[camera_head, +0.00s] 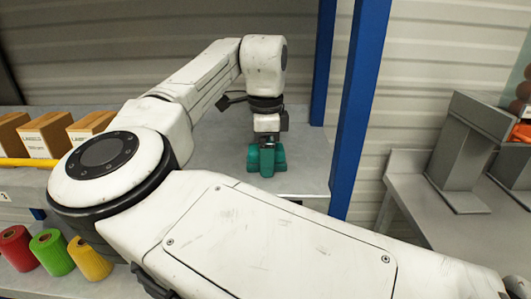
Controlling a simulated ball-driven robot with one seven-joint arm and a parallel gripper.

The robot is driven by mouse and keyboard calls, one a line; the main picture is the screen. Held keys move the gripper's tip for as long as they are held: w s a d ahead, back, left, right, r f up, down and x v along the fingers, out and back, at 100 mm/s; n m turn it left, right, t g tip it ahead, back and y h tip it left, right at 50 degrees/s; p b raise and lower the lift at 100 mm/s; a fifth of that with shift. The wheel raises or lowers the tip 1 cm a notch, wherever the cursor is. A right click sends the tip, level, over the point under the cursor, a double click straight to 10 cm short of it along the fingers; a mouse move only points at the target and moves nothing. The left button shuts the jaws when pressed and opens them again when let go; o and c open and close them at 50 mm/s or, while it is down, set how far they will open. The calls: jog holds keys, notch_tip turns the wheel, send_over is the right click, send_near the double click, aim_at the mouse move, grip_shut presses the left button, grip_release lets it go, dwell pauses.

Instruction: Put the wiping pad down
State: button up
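The wiping pad (280,157) is a small teal-green block with a raised middle part. It shows at the grey shelf surface, right of centre. My gripper (267,143) points straight down directly over the pad, with its lower end at the pad's raised middle part. The fingertips are too small and too closely overlapped with the pad to tell whether they are shut on it. I cannot tell whether the pad's underside touches the shelf or is slightly above it.
A blue post (359,110) stands right of the pad. Labelled cardboard boxes (45,135) and a yellow bar (25,162) are at left. Red, green (51,252) and yellow rolls sit lower left. A grey bench (405,185) is at right. Shelf around the pad looks clear.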

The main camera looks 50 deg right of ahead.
jog(key=shift+o, duration=0.2)
jog(key=shift+b, duration=1)
jog(key=r, duration=1.1)
jog(key=shift+a+r, duration=0.2)
